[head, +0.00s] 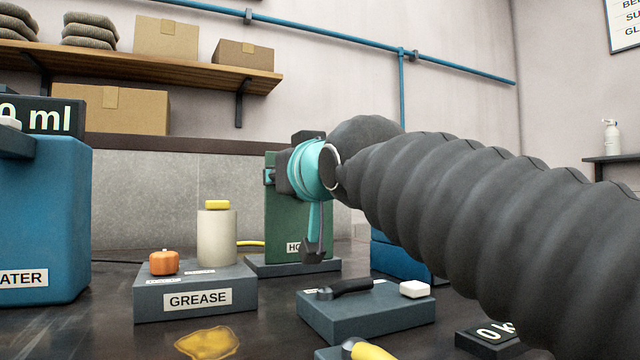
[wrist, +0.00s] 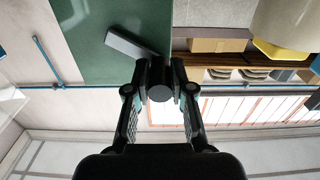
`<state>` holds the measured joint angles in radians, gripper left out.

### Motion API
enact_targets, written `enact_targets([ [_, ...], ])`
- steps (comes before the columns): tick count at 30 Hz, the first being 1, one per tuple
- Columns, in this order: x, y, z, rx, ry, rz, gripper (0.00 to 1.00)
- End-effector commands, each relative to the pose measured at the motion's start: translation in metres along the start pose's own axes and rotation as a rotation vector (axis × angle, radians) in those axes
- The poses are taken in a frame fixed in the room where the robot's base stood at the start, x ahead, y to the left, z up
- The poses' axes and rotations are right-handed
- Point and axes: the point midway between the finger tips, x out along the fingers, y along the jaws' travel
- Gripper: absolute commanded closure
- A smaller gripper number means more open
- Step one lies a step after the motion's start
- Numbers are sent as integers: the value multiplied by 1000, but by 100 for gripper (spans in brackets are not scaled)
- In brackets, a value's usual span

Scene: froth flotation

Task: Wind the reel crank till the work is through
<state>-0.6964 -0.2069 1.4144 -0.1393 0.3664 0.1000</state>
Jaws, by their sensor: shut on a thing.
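The reel housing (head: 284,222) is an upright green block on a dark base, with a partly hidden label starting "HO". It also fills the upper part of the wrist view as a green face (wrist: 100,25). A grey crank arm (wrist: 130,45) lies slanted across that face, with a dark round crank handle (wrist: 160,94) at its end. My gripper (head: 271,176) is in front of the housing's upper part. In the wrist view its two fingers (wrist: 161,88) are shut on the handle from both sides. My arm hides the crank in the head view.
A grey GREASE stand (head: 150,306) with an orange knob and cream cylinder is left of the reel. A low grey block (head: 365,320) with a black lever stands in front. A blue tank (head: 45,210) is far left. A yellow puddle (head: 208,342) lies on the bench.

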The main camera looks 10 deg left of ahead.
Motion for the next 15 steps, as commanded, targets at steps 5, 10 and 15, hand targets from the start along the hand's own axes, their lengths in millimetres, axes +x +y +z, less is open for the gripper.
enact_targets([
  [5,0,2,-2,42,1,1,100],
  [10,0,2,-3,57,1,1,100],
  [15,0,2,-3,58,0,1,100],
])
